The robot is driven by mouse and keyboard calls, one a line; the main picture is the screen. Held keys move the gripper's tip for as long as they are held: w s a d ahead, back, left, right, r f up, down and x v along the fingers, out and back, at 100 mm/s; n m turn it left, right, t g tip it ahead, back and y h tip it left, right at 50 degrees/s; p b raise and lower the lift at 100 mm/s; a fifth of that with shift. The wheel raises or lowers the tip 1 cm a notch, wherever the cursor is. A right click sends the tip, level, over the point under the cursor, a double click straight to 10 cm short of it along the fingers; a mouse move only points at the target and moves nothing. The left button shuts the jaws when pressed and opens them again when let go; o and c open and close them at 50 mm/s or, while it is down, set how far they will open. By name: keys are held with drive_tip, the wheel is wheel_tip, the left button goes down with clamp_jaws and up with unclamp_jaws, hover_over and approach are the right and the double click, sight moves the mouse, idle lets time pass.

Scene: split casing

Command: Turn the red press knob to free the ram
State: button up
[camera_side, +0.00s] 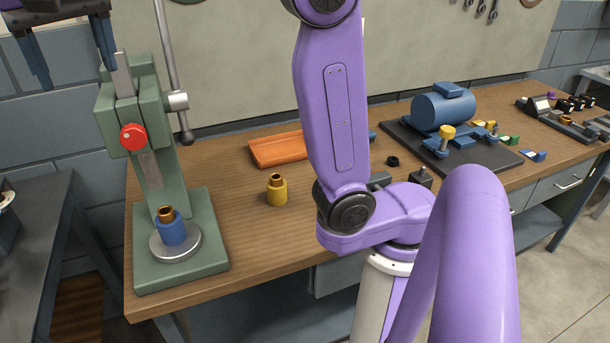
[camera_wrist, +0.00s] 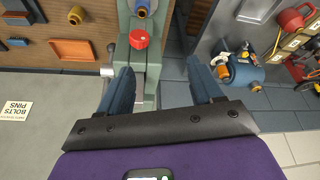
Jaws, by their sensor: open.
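The red press knob (camera_side: 132,137) is on the front of the green arbor press (camera_side: 183,188). In the wrist view the red knob (camera_wrist: 139,39) shows beyond my fingertips, left of the midline between them. The grey ram (camera_side: 151,172) reaches down below the press head. A blue housing (camera_side: 172,233) with a copper bushing (camera_side: 166,212) stands upright on the round press plate under the ram. My gripper (camera_side: 75,77) is at the upper left, above and left of the knob. In the wrist view my gripper (camera_wrist: 158,68) is open and empty, apart from the knob.
A long press lever (camera_side: 165,60) with a dark ball end is at the press's right side. A yellow housing (camera_side: 276,192) and an orange tray (camera_side: 276,150) are on the bench. A blue motor (camera_side: 442,108) sits on a dark plate farther right.

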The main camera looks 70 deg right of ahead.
drive_tip(key=shift+s+f+n+y, duration=0.65)
drive_tip(key=shift+f+n+y, duration=0.65)
drive_tip(key=shift+f+n, duration=2.5)
drive_tip(key=s+d+f+n+g, duration=0.3)
drive_tip(key=s+d+f+n, duration=0.7)
drive_tip(key=s+d+f, duration=0.7)
wheel_tip(320, 180, down, 3)
drive_tip(key=s, duration=0.2)
drive_tip(key=shift+s+d, duration=0.3)
drive_tip(key=shift+w+r, duration=0.1)
drive_tip(key=shift+r, duration=0.05)
